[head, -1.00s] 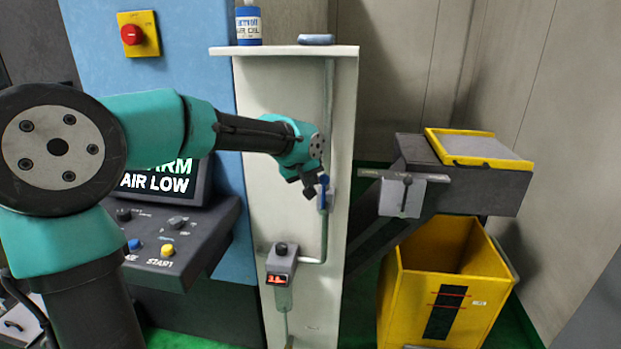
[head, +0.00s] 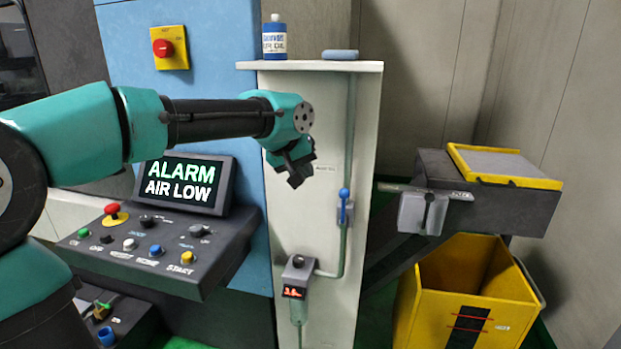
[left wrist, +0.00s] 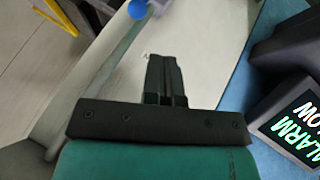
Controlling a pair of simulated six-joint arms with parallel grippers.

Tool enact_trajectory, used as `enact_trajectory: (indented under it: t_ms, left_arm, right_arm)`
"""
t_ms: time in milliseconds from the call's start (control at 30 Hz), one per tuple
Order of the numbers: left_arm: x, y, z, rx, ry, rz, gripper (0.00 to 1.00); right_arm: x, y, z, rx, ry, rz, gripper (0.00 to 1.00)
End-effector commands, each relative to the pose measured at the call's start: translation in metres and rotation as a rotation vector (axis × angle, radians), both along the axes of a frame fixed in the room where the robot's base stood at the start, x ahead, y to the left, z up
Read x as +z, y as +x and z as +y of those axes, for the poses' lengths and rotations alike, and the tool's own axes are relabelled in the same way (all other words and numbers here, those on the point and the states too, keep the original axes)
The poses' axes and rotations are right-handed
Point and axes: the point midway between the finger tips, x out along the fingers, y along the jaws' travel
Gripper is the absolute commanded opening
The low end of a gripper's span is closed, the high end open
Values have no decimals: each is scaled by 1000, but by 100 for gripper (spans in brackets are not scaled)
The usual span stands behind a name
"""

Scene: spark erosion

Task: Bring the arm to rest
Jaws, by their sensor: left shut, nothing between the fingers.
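My left arm reaches in from the left in the head view. Its gripper (head: 295,178) is shut and empty in front of the pale column (head: 325,110). The closed fingers (left wrist: 165,78) also show in the left wrist view with nothing between them. A blue-handled valve (head: 344,205) sits on the column's pipe, below and right of the gripper and apart from it. Its blue knob (left wrist: 137,9) shows at the top of the left wrist view. My right gripper is not in view.
The alarm screen (head: 187,183) reads "ALARM AIR LOW" above a button console (head: 150,250). A gauge with a red display (head: 297,277) is low on the column. A bottle (head: 274,38) stands on its top shelf. A yellow bin (head: 440,300) is at right.

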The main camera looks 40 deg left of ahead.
Motion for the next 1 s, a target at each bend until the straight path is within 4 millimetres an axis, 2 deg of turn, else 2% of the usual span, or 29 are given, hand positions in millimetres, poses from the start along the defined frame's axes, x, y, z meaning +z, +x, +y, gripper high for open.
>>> enact_trajectory:
  t_ms: [533,667,767,833,1000]
  left_arm:
    - [3,-2,0,0,0,1,0]
    - [-8,4,-4,-12,1,11,0]
    - [-32,16,-12,-37,2,30,0]
    - [-58,27,-21,-64,5,50,0]
    - [-138,52,-46,-140,5,105,0]
  right_arm:
    - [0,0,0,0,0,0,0]
    - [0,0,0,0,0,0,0]
    - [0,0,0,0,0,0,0]
    - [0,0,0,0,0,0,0]
    - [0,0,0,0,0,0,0]
